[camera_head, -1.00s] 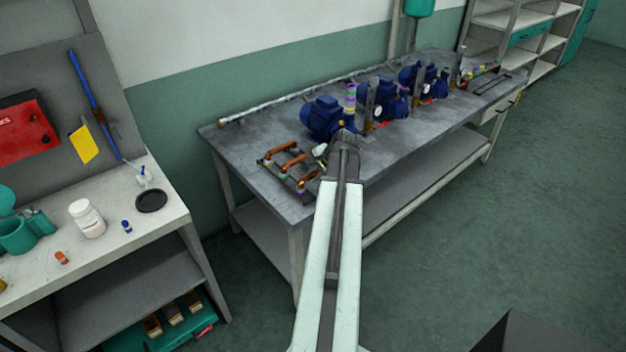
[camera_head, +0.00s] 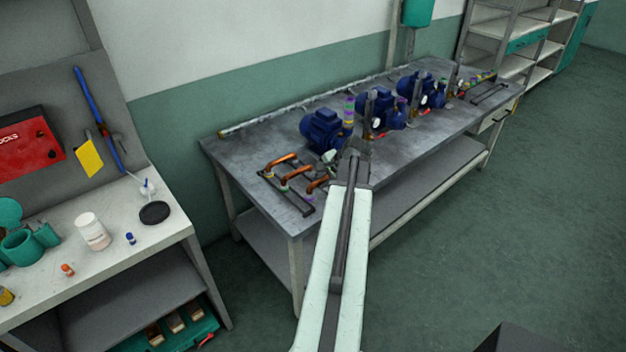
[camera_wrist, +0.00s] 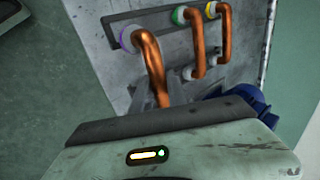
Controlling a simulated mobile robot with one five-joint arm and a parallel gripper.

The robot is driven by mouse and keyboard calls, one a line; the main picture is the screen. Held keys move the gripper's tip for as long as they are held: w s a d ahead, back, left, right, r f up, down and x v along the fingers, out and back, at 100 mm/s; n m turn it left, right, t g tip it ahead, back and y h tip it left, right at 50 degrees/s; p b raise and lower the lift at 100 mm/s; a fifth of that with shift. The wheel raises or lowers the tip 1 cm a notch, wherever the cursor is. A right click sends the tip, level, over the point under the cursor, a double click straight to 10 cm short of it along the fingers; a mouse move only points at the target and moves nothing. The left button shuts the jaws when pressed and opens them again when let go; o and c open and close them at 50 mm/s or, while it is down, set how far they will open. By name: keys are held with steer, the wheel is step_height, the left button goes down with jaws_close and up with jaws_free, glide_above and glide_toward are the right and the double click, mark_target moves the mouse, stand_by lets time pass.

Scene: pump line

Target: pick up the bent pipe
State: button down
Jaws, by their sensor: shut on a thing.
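Three copper bent pipes stand on a dark rack (camera_head: 268,178) at the near left end of the grey workbench. The nearest bent pipe (camera_head: 318,184) has a purple collar, and it also shows in the wrist view (camera_wrist: 152,55). The middle bent pipe (camera_wrist: 197,45) has a green collar and the far bent pipe (camera_wrist: 225,35) a yellow one. My gripper (camera_head: 331,158) is at the nearest pipe, shut on it. In the wrist view its grey fingers (camera_wrist: 162,98) meet the pipe's near end, partly hidden by the gripper body. The purple collar still appears at the rack.
Blue pumps (camera_head: 322,130) stand in a row along the workbench (camera_head: 228,150), the closest just behind my gripper. A second bench (camera_head: 170,228) at left holds a white jar (camera_head: 92,232) and teal cups.

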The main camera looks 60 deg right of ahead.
steer(key=s+d+r+p, duration=0.1)
steer(key=s+d, duration=0.1)
steer(key=s, duration=1)
steer(key=shift+s+d, duration=0.15)
steer(key=shift+s, duration=0.1)
